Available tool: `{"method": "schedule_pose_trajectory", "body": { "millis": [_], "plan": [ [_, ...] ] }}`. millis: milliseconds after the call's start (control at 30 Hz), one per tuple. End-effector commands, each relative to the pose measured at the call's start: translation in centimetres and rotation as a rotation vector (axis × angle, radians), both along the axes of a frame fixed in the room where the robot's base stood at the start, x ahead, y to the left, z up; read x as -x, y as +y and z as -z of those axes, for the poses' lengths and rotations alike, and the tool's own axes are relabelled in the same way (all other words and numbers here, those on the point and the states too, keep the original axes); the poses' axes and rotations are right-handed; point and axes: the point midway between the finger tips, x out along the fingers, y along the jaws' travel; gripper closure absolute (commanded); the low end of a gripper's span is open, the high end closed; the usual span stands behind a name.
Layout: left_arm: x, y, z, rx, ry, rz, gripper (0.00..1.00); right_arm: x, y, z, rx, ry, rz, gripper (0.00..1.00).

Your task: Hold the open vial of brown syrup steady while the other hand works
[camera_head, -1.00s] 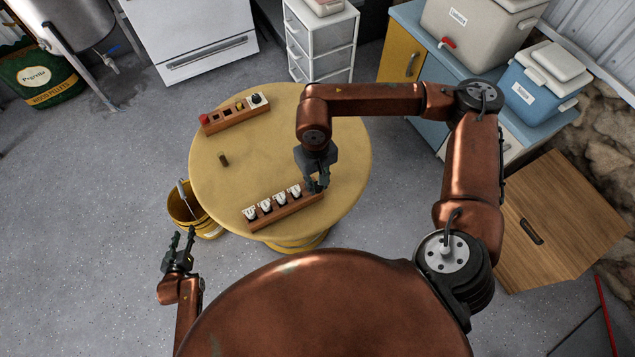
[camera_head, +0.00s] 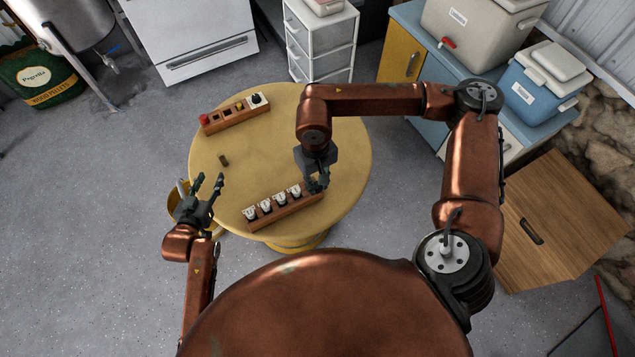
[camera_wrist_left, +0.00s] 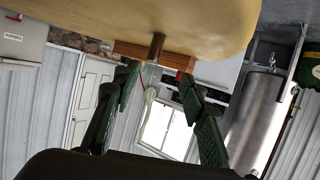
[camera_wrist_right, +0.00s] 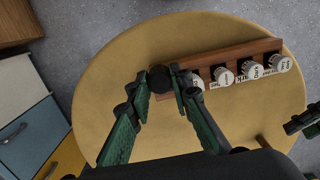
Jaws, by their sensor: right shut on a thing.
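My right gripper (camera_head: 318,186) is shut on a dark round-topped vial (camera_wrist_right: 160,78) at the end of a wooden rack (camera_head: 287,214). Its body is mostly hidden by the fingers, and I cannot make out the syrup inside. The rack also holds several white-topped, labelled vials (camera_head: 265,204); they show in the right wrist view too (camera_wrist_right: 224,76). My left gripper (camera_head: 207,187) is open and empty by the left edge of the table. It also shows in the left wrist view (camera_wrist_left: 160,84). A small brown cylinder (camera_head: 223,159) stands alone on the table and shows in the left wrist view (camera_wrist_left: 157,45).
A second wooden rack (camera_head: 236,115) with a red item and a dark knob stands at the back. A yellow bucket (camera_head: 178,207) is on the floor, partly behind my left gripper.

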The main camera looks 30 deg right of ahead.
Motion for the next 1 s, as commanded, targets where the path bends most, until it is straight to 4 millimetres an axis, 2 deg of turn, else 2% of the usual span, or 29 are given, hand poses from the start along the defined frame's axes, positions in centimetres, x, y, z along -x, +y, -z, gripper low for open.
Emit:
{"method": "schedule_pose_trajectory", "body": {
  "millis": [100,267,1000],
  "plan": [
    [0.9,-0.6,-0.6,-0.038,0.002,0.012,0.61,0.0,0.0,0.0,0.000,0.000,0.000,0.89],
    [0.6,-1.1,-0.5,-0.050,0.004,0.015,0.61,0.0,0.0,0.0,0.000,0.000,0.000,0.89],
    [-7.1,-5.7,3.3,-0.049,0.005,0.014,0.61,0.0,0.0,0.0,0.000,0.000,0.000,0.89]
  ]
}}
